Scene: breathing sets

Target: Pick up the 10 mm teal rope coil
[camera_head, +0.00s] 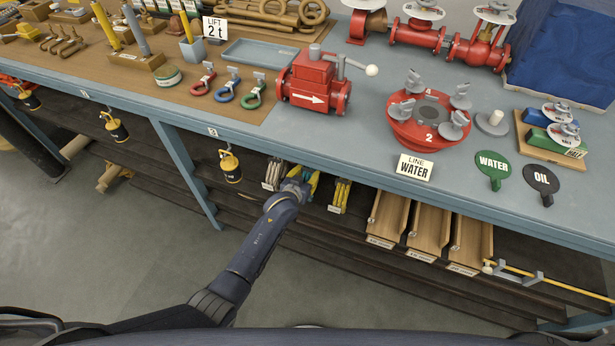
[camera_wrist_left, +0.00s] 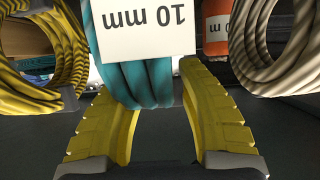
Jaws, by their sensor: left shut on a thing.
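The teal rope coil (camera_wrist_left: 148,85) hangs between the two yellow fingers of my left gripper (camera_wrist_left: 146,92) in the left wrist view. A white tag reading "10 mm" (camera_wrist_left: 172,35), upside down in this view, covers its upper part. My left gripper is shut on the coil's lower strands. In the head view my left gripper (camera_head: 298,186) reaches under the bench's front edge, between a pale coil and a yellow coil. The teal coil is mostly hidden there behind the gripper. My right gripper is in neither view.
A pale coil (camera_head: 272,173) and a yellow coil (camera_head: 340,194) hang close on either side. Wooden trays (camera_head: 428,230) lie to the right on the lower shelf. The blue bench edge (camera_head: 330,160) runs just above my gripper. Open floor lies in front.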

